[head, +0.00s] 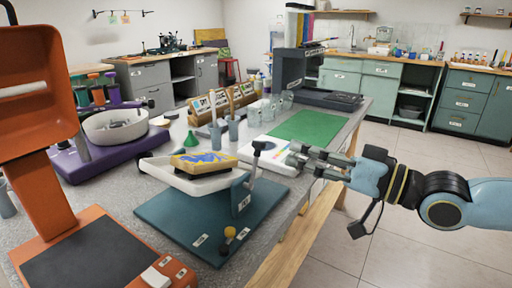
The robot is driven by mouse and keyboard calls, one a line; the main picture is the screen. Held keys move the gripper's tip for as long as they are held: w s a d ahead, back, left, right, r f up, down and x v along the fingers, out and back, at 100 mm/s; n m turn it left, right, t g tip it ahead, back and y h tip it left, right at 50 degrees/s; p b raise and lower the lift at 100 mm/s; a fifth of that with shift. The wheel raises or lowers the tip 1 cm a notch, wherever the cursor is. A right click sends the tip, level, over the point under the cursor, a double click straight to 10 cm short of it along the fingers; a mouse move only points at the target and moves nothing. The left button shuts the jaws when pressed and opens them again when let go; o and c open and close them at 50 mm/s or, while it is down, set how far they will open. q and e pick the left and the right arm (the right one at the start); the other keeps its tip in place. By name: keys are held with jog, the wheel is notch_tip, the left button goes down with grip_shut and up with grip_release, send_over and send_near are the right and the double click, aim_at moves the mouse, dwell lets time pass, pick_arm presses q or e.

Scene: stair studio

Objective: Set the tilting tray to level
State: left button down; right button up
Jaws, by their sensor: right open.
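The tilting tray (172,180) is a white tray on a dark teal base (178,220), on the worktop. It looks tilted, lower toward the right. A yellow and blue block (202,162) lies in it. A lever with a black knob (256,160) rises from a blue bracket (240,195) at the tray's right side. My right gripper (292,156) comes in from the right, open and empty. Its fingertips are a little to the right of the lever's knob and look apart from it. My left gripper is not in view.
An orange stand (45,210) fills the left front. A purple machine (75,165) with a white bowl (115,125) is behind it. Cups (255,115) and a rack (222,100) stand farther back.

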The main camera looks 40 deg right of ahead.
aim_at(258, 146)
jog(key=b+x, duration=0.3)
jog(key=f+b+x, duration=0.1)
jog(key=b+x, duration=0.1)
jog(key=x, duration=0.1)
jog(key=b+x, duration=0.3)
jog(key=shift+w+a+f+b, duration=0.1)
jog(key=shift+w+f+b, duration=0.05)
jog(key=shift+f+b, duration=0.2)
jog(key=shift+w+a+r, duration=0.2)
jog(key=shift+w, duration=0.2)
grip_shut()
